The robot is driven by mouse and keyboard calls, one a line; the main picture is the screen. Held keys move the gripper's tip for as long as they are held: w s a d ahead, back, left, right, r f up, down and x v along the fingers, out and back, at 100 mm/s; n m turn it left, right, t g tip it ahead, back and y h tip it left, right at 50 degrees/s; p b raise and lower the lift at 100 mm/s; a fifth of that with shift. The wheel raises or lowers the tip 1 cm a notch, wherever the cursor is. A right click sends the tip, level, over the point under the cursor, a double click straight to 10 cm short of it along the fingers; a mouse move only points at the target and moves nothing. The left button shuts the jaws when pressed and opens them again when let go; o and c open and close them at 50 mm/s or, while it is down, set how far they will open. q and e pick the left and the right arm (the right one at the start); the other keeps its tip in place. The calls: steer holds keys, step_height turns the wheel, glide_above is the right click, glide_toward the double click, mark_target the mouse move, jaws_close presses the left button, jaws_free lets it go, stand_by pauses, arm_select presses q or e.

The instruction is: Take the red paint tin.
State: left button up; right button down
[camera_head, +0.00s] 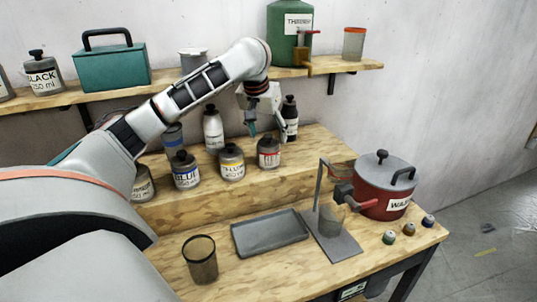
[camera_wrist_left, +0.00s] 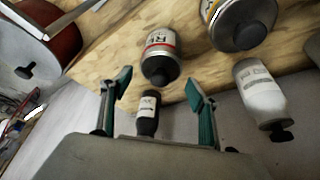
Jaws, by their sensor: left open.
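The red paint tin (camera_head: 268,154) is a small grey tin with a black cap and a red-banded label, standing upright on the raised wooden step at the right end of the front row of tins. It also shows in the left wrist view (camera_wrist_left: 161,52), ahead of the fingers. My left gripper (camera_head: 267,130) is open, with its green-padded fingers pointing down just above and behind the tin. In the left wrist view its two fingertips (camera_wrist_left: 160,84) are spread wide with nothing held between them. My right gripper is not in view.
Yellow (camera_head: 231,163) and blue (camera_head: 185,171) tins stand to the left. A black-capped dark bottle (camera_head: 290,120) and a white bottle (camera_head: 213,130) stand behind. A red pot (camera_head: 383,186), grey tray (camera_head: 270,233) and brown cup (camera_head: 200,261) are on the lower bench.

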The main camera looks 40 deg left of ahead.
arm_select(q)
steer(key=x, duration=0.6)
steer(key=shift+f, duration=0.4)
steer(key=shift+c, duration=0.2)
steer(key=c, duration=1.2)
steer(key=shift+w, duration=0.1)
steer(key=shift+c, duration=0.8)
steer(key=shift+r, duration=0.15)
